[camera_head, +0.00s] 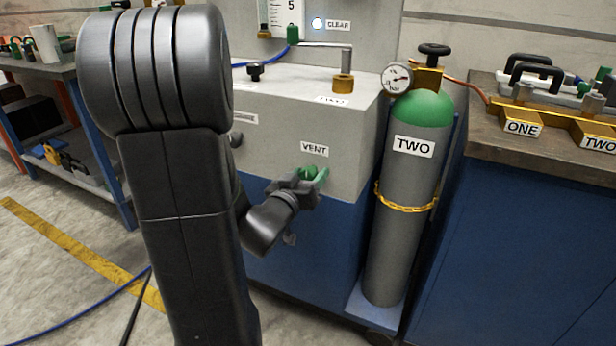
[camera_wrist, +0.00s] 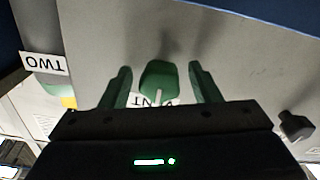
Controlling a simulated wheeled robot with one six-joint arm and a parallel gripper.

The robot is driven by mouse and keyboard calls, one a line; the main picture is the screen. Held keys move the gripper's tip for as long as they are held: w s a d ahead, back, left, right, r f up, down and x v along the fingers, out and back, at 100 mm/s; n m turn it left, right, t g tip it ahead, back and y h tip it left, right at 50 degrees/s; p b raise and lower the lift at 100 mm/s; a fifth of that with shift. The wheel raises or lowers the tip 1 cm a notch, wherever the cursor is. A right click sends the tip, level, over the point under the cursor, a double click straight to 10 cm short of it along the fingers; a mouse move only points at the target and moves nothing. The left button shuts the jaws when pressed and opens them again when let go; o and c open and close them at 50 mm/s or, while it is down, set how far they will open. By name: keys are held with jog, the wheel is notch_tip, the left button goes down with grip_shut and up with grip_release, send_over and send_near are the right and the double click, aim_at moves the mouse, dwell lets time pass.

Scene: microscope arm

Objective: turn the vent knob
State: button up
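The vent knob (camera_head: 309,172) is green and sits on the front of the grey cabinet, just below the VENT label (camera_head: 314,149). In the wrist view the green knob (camera_wrist: 158,80) stands between the two green fingers of my gripper (camera_wrist: 160,86). A gap shows on each side of the knob, so the fingers are open around it and do not appear to touch it. In the head view my gripper (camera_head: 312,178) is at the knob and partly hides it.
A grey cylinder marked TWO (camera_head: 398,210) with a green top and a gauge (camera_head: 397,78) stands right of the cabinet (camera_head: 350,140), held by a yellow chain (camera_head: 405,206). A dark knob (camera_wrist: 296,126) is on the cabinet face beside my gripper. A blue workbench (camera_head: 520,240) stands farther right.

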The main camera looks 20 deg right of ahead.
jog(key=c, duration=0.9)
jog(key=shift+n+p, duration=0.3)
jog(key=n+p, duration=0.1)
jog(key=n, duration=0.1)
jog(key=shift+r+n+p, duration=0.1)
jog(key=shift+n+p, duration=0.2)
jog(key=shift+p, duration=0.1)
jog(key=n+p, duration=0.3)
jog(key=n, duration=0.2)
jog(key=n+p, duration=0.2)
jog(key=n, duration=0.3)
jog(key=shift+n+p, duration=0.9)
jog(key=shift+n, duration=1)
